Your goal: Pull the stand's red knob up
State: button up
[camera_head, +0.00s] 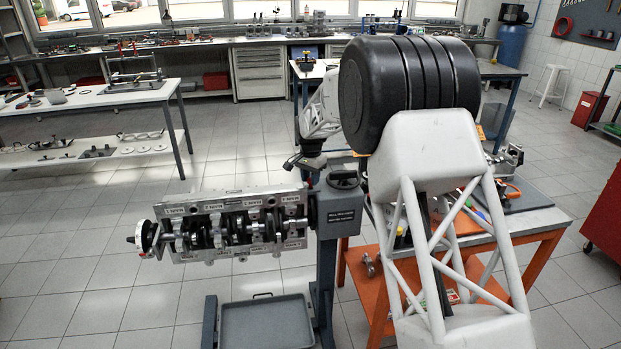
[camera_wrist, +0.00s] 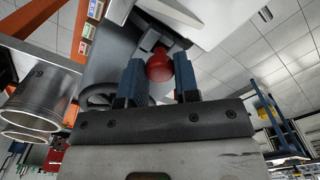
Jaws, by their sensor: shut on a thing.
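The red knob (camera_wrist: 159,68) shows in the wrist view between the two blue fingers of my gripper (camera_wrist: 159,62), which is shut on it. The knob sits against the grey housing of the stand (camera_head: 338,214). The handwheel's rim also shows in the wrist view (camera_wrist: 100,92), behind the left finger. An engine block (camera_head: 236,228) with its crankshaft exposed is mounted on the left of the stand.
A grey drip tray (camera_head: 266,324) lies below the engine block. An orange-framed bench (camera_head: 553,252) with tools stands to the right, behind my arm. A white table (camera_head: 86,101) is at the left. The tiled floor between is clear. Metal cylinders (camera_wrist: 38,98) show in the wrist view.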

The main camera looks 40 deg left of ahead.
grip_shut()
jog(key=shift+r, duration=1.45)
jog(key=o, duration=0.6)
grip_release()
jog(key=shift+c, duration=0.2)
jog(key=o, duration=0.3)
jog(key=shift+f, duration=0.1)
notch_tip(320, 180, up, 8)
jog(key=shift+f, duration=0.1)
